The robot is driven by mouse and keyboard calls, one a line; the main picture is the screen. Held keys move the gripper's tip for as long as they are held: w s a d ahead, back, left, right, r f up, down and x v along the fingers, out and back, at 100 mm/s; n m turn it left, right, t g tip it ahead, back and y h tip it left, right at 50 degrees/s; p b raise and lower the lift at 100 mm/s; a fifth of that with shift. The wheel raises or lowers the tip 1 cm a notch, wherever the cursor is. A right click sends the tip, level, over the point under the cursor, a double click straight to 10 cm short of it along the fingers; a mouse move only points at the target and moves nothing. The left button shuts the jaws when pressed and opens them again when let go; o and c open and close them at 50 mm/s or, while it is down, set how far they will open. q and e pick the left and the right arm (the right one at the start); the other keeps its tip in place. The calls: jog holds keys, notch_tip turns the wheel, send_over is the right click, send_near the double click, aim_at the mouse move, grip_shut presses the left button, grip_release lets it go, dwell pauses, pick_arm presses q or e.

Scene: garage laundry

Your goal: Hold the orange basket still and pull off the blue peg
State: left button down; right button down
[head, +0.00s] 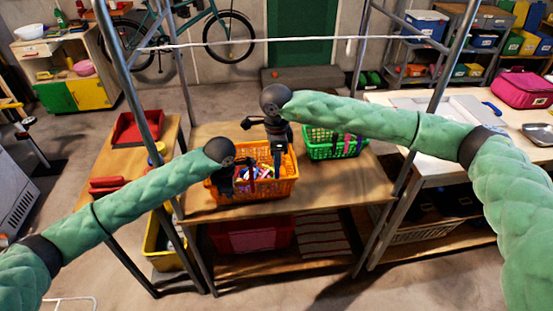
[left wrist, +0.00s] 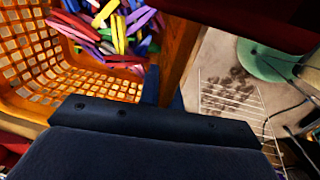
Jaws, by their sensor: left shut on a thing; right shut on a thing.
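The orange basket (head: 285,188) stands on the wooden table, with several coloured pegs (head: 250,174) inside. My left gripper (head: 226,188) is shut on the basket's left rim. The left wrist view shows the orange basket wall (left wrist: 110,88) beside the gripper, with pegs (left wrist: 115,25) behind it. My right gripper (head: 277,150) points down over the back right part of the basket. It is shut on a small, dark bluish thing that looks like the blue peg, mostly hidden by the fingers.
A green basket (head: 320,151) with pegs stands right behind the orange one. The table (head: 350,185) is clear to the right. Metal posts rise around it, with a line across the top. A red tray (head: 137,131) lies on the left bench; a white-topped bench is on the right.

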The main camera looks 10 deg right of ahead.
jog(key=shift+r, duration=1.8)
pick_arm(q)
jog(key=c, duration=1.5)
grip_release()
jog(key=shift+r, duration=0.1)
jog(key=r, duration=0.4)
jog(key=s+r, duration=0.1)
jog(key=r, duration=0.6)
jog(key=shift+s+d+r, duration=0.1)
jog(key=shift+s+r, duration=0.15)
jog(key=shift+r, duration=0.05)
pick_arm(e)
jog(key=shift+d, duration=0.1)
